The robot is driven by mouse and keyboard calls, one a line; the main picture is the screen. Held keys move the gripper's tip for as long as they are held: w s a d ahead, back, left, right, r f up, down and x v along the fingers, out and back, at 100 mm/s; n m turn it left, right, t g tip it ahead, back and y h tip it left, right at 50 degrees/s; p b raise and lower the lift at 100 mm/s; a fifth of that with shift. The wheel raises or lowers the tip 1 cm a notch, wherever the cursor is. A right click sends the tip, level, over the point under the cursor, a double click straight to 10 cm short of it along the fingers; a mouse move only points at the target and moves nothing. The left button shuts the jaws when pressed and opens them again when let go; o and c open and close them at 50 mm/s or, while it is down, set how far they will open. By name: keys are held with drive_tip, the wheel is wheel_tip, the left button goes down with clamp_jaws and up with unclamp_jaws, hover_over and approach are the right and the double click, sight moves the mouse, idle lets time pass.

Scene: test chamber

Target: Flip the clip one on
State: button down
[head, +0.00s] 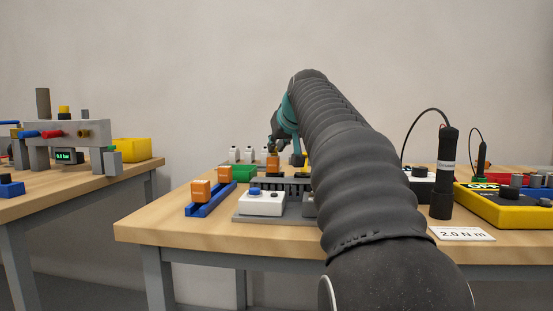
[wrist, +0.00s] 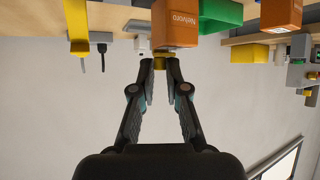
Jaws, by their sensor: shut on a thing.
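My gripper (head: 277,145) reaches over the middle of the table in the head view, pointing down just above an orange block (head: 272,162). In the wrist view, which shows the table upside down, my gripper (wrist: 159,66) has its fingertips drawn in on a small yellow piece (wrist: 160,61). An orange block marked "Nelvoro" (wrist: 170,24) is right beside that piece; whether they are joined I cannot tell. I cannot tell which is clip one.
A blue rail (head: 209,204) with orange blocks, a white box with a blue button (head: 262,203) and a green block (head: 243,173) stand in front. A black cylinder (head: 444,172) and a yellow meter (head: 503,206) are right. Another table (head: 20,200) stands left. My arm hides the middle.

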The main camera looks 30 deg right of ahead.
drive_tip(key=shift+s+a+f, duration=0.15)
idle(0.3)
drive_tip(key=c, duration=1.2)
unclamp_jaws()
drive_tip(key=v, duration=1.2)
drive_tip(key=shift+s+f, duration=0.1)
drive_tip(key=shift+f, duration=0.05)
drive_tip(key=shift+a, duration=0.15)
